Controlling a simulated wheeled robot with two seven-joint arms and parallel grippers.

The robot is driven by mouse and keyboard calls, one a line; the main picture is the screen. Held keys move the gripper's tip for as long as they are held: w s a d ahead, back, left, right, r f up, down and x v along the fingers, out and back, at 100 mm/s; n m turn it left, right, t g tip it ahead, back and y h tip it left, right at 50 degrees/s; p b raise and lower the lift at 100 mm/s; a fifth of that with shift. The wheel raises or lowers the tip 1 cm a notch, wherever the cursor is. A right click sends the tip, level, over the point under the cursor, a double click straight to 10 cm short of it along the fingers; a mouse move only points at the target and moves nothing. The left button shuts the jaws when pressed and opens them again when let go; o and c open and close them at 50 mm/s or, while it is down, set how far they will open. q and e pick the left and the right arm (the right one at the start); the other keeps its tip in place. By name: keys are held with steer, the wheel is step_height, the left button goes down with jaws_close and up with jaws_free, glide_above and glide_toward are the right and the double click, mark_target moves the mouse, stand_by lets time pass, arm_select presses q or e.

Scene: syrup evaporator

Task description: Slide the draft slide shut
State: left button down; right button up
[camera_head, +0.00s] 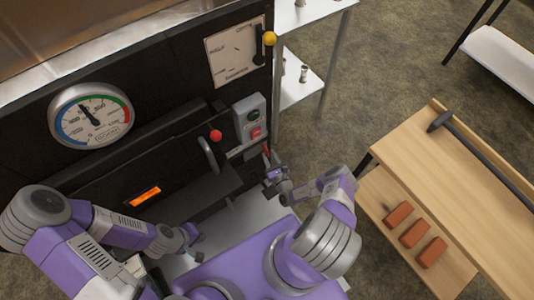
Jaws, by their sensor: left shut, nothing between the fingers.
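The black evaporator front (175,150) fills the left and middle. Low on it is a narrow glowing orange opening (145,197); I cannot tell for certain which part is the draft slide. A dark upright handle (208,155) and a red knob (216,135) sit to the right of and above the opening. My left gripper (194,247) is shut and empty, low in front of the evaporator, below and right of the opening. My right gripper (268,178) is beside the evaporator's right edge, close below a small red-tipped part (266,151). Its jaws are too small to read.

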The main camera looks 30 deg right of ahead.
steer(key=shift+w+d, duration=0.15)
steer(key=shift+w, duration=1)
jaws_close()
